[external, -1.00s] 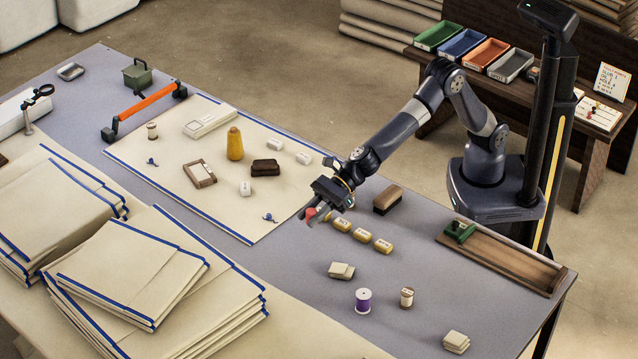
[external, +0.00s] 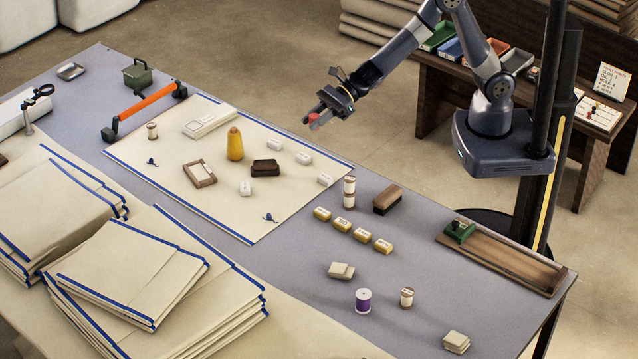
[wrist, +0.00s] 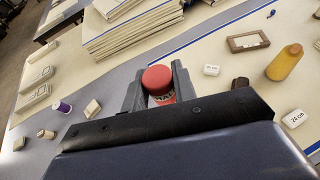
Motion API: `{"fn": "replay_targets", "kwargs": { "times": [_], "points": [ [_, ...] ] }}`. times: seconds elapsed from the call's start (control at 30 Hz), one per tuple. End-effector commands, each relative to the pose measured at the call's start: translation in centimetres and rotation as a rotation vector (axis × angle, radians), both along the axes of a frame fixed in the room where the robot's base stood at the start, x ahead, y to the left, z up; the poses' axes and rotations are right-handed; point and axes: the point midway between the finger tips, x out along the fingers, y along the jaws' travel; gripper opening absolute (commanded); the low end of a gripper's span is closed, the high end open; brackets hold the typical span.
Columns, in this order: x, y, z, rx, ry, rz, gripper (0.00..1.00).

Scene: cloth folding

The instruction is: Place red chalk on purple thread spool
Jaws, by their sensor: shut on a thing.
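My gripper (external: 317,119) is shut on the red chalk (external: 314,120) and holds it in the air, well above the table. In the wrist view the red chalk (wrist: 160,82) is a red cylinder with a rounded top and dark lettering, between the two grey fingers (wrist: 158,88). The purple thread spool (external: 363,300) stands upright on the grey table, near its front edge. It also shows in the wrist view (wrist: 62,107) at the left. The gripper is far above and behind the spool, apart from it. The spool's pale top is bare.
A brown-and-white spool (external: 407,297) stands right of the purple one, and a beige block (external: 341,270) lies behind it. Several yellow blocks (external: 362,235), stacked white spools (external: 349,192) and a brush (external: 388,200) lie farther back. Folded cloth stacks (external: 150,270) fill the left.

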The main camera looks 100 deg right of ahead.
Motion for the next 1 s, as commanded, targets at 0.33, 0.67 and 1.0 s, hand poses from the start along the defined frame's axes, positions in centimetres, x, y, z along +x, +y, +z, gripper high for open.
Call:
{"fn": "replay_targets", "kwargs": {
  "times": [0.33,0.67,1.0],
  "points": [
    [-2.7,-5.9,6.2,0.004,-0.014,-0.051,0.04],
    [-2.9,-5.3,8.9,0.017,-0.022,0.023,0.04],
    [0.7,5.7,5.8,0.027,-0.023,0.274,0.04]
  ]
}}
